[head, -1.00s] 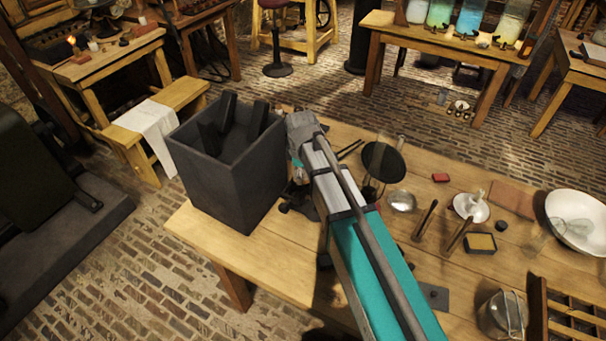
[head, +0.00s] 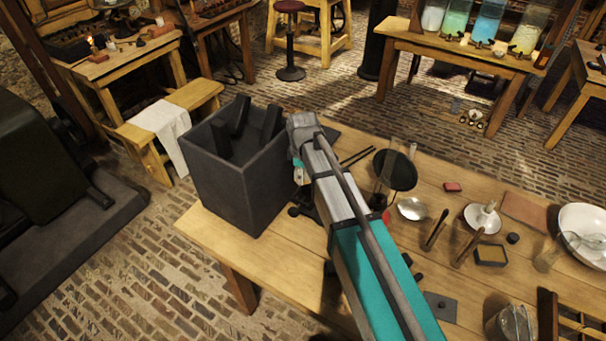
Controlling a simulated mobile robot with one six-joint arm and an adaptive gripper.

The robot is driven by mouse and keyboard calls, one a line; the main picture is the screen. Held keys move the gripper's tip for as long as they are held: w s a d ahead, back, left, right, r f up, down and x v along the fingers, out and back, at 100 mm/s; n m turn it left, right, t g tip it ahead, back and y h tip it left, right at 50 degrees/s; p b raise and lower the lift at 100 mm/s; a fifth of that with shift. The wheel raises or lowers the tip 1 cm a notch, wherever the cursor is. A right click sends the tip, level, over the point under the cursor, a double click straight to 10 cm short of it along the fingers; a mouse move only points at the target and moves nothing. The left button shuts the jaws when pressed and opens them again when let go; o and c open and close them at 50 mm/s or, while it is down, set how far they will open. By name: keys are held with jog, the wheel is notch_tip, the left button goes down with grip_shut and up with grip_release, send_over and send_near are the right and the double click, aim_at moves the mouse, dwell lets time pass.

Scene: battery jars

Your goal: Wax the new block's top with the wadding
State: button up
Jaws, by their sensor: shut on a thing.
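My arm reaches up from the bottom right to a grey wrist above the table. My gripper (head: 304,206) shows only as a dark part at the left of the arm, low over the table beside the grey bin. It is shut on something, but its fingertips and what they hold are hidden. I cannot make out the wadding. A dark flat piece (head: 329,135) shows partly behind the wrist; I cannot tell whether it is the new block. A small open square tin (head: 490,256) with a yellowish filling, perhaps wax, lies at the right of the table.
A tall grey bin (head: 238,186) holding several dark blocks (head: 270,122) stands at the table's left end. A black disc (head: 402,170), a metal ladle (head: 412,209), a candle dish (head: 482,218) and a white bowl (head: 583,227) crowd the right side. The table's front left (head: 275,260) is bare.

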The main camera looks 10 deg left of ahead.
aim_at(310, 184)
jog(key=shift+d, duration=0.15)
jog(key=shift+s+d, duration=0.25)
jog(key=shift+d, duration=0.2)
jog(key=shift+s+d+f, duration=0.15)
jog(key=shift+s+d, duration=0.2)
jog(key=shift+d, duration=0.45)
jog(key=shift+c, duration=1.3)
jog(key=shift+s+d, duration=0.2)
jog(key=shift+d, duration=0.45)
notch_tip(310, 184, up, 3)
jog(key=p, duration=0.2)
jog(key=shift+w+a+f+p, duration=0.1)
jog(key=shift+p, duration=0.2)
jog(key=shift+r+p, duration=1.65)
